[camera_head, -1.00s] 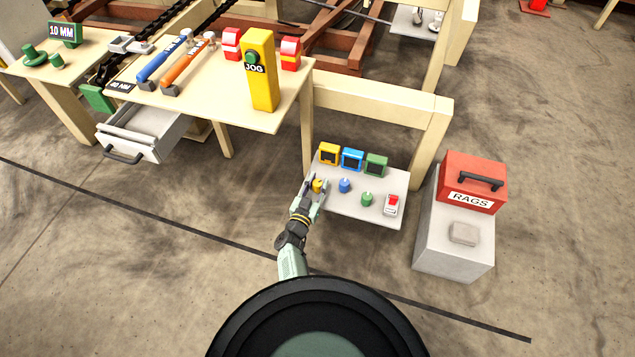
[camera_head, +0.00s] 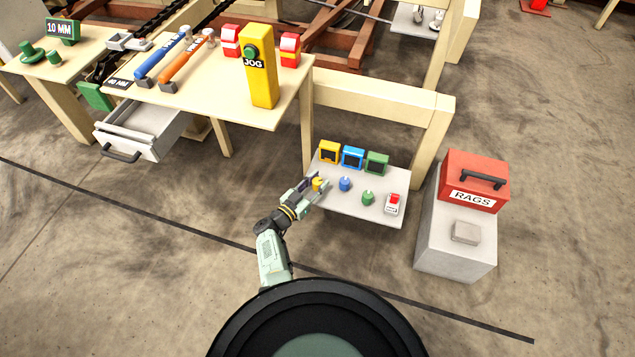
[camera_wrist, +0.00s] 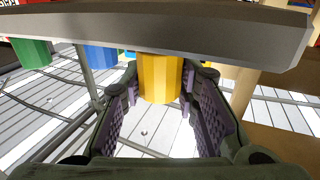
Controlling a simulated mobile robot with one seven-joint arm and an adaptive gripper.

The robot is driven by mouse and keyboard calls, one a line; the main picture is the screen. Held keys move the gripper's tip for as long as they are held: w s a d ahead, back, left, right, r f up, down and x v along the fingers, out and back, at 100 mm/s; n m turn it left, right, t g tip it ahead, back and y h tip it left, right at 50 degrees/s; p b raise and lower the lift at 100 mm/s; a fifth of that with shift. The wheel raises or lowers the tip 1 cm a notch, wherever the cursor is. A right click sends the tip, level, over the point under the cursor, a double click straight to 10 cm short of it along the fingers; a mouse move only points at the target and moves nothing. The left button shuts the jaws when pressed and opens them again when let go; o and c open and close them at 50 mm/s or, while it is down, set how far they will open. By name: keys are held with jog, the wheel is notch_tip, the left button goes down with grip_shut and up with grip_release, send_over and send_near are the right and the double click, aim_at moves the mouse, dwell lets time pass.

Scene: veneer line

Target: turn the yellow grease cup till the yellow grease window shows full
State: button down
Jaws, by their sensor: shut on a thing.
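The yellow grease cup (camera_head: 318,184) stands at the left end of a small grey shelf (camera_head: 350,204). My gripper (camera_head: 316,187) reaches it from the lower left, with one finger on each side. In the wrist view the cup (camera_wrist: 160,78) is a ribbed yellow cylinder between the purple pads of my gripper (camera_wrist: 163,98), which is shut on it. The yellow grease window (camera_head: 329,153) is a yellow-framed box at the back left of the shelf. Its face looks dark, and its level is too small to read.
Blue (camera_head: 345,184) and green (camera_head: 368,198) cups stand right of the yellow one, with blue (camera_head: 352,158) and green (camera_head: 376,163) windows behind. A red-and-white switch (camera_head: 392,204) sits at the shelf's right end. A red RAGS box (camera_head: 473,182) stands further right.

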jog(key=c, duration=1.2)
grip_release()
jog(key=v, duration=1.2)
jog(key=shift+r, duration=0.1)
